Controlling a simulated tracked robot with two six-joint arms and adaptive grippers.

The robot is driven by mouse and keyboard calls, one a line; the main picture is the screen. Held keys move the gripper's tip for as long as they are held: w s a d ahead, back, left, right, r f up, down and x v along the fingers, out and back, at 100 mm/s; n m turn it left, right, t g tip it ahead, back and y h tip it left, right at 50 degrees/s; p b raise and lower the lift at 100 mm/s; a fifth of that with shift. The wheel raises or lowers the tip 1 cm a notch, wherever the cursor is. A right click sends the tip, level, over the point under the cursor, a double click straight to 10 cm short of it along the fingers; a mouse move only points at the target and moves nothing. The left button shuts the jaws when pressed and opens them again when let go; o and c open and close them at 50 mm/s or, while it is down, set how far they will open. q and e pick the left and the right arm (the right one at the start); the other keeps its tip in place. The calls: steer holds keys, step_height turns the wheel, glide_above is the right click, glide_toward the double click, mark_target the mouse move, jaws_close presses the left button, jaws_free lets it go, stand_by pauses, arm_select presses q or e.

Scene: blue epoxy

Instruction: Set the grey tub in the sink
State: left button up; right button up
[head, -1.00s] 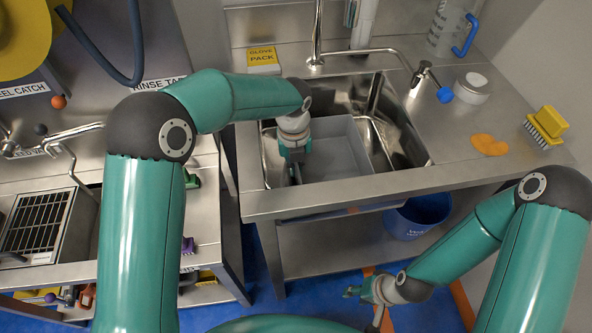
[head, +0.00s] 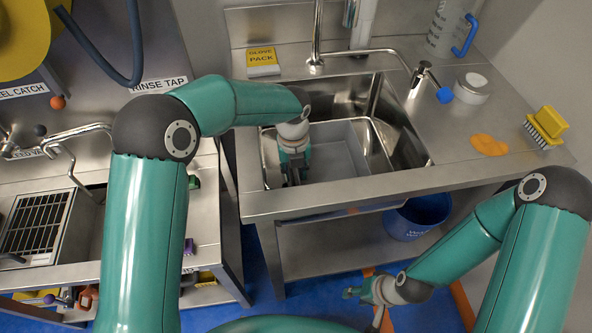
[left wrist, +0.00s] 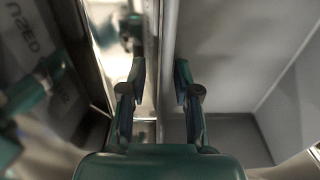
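The grey tub (head: 346,151) is inside the basin of the metal sink (head: 402,133). Its left end is partly hidden by my left arm and gripper. My left gripper (head: 294,178) points down at the tub's left side. In the left wrist view my left gripper (left wrist: 162,88) has its fingers apart, with the grey tub's wall (left wrist: 170,50) running between them and a gap beside it. The tub's inside lies to the right there. My right gripper (head: 362,305) is open and empty, low in front of the sink bench.
A tap (head: 316,45) and its spout reach over the sink's back. A blue bucket (head: 418,215) is below the bench.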

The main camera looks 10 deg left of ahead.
arm_select(q)
step_height(320, 180, up, 12)
steer(key=shift+p, duration=0.45)
steer(key=shift+a+r, duration=0.1)
steer(key=shift+r, duration=0.05)
